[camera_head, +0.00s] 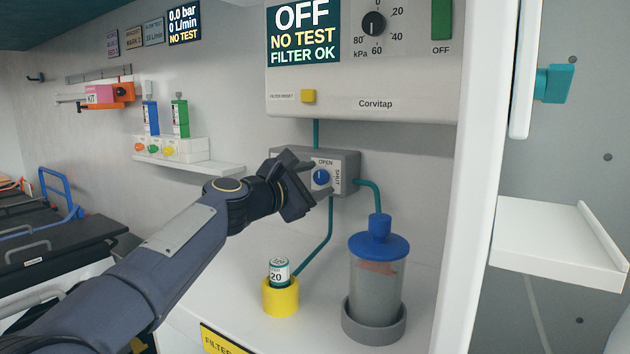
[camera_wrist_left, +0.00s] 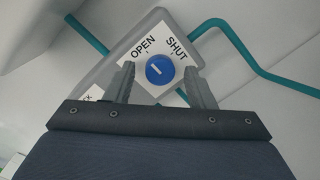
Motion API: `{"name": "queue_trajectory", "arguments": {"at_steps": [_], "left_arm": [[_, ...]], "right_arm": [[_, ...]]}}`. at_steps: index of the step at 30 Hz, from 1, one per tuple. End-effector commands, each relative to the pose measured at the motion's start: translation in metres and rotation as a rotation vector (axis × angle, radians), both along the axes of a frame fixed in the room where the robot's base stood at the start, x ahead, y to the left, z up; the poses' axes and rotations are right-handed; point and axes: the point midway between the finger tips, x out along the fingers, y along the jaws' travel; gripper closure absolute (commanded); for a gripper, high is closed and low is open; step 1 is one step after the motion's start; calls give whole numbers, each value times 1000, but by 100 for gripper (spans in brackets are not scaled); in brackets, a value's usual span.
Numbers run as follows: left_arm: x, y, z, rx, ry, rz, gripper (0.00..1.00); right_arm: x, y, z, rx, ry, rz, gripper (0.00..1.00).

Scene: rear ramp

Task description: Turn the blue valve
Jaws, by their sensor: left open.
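The blue valve (camera_head: 321,177) is a round knob on a white plate marked OPEN and SHUT, on a grey wall-mounted block (camera_head: 346,168). In the left wrist view the knob (camera_wrist_left: 159,69) shows a short white mark, slanted toward the upper left on the OPEN side. My left gripper (camera_head: 319,181) is at the valve, open, with one finger on each side of the knob. In the left wrist view gaps show between the fingers (camera_wrist_left: 159,80) and the knob. How deep the fingertips reach is hard to tell. My right gripper is in neither view.
Teal tubes (camera_head: 370,186) run from the block, one to a blue-lidded canister (camera_head: 378,270). A small bottle (camera_head: 279,270) stands in a yellow holder (camera_head: 281,296) below. The Corvitap panel (camera_head: 420,90) hangs above, reading OFF, NO TEST, FILTER OK. A white shelf (camera_head: 565,245) is right.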

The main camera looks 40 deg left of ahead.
Motion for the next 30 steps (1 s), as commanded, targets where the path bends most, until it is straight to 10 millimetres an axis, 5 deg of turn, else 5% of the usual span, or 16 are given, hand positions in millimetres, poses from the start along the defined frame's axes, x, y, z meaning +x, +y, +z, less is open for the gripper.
{"name": "queue_trajectory", "arguments": {"at_steps": [10,20,30], "left_arm": [[5,0,0,0,-1,1,52],[5,0,0,1,0,0,94],[5,-1,0,55,7,-2,94]], "right_arm": [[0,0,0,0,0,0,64],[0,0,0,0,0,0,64],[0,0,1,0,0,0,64]]}}
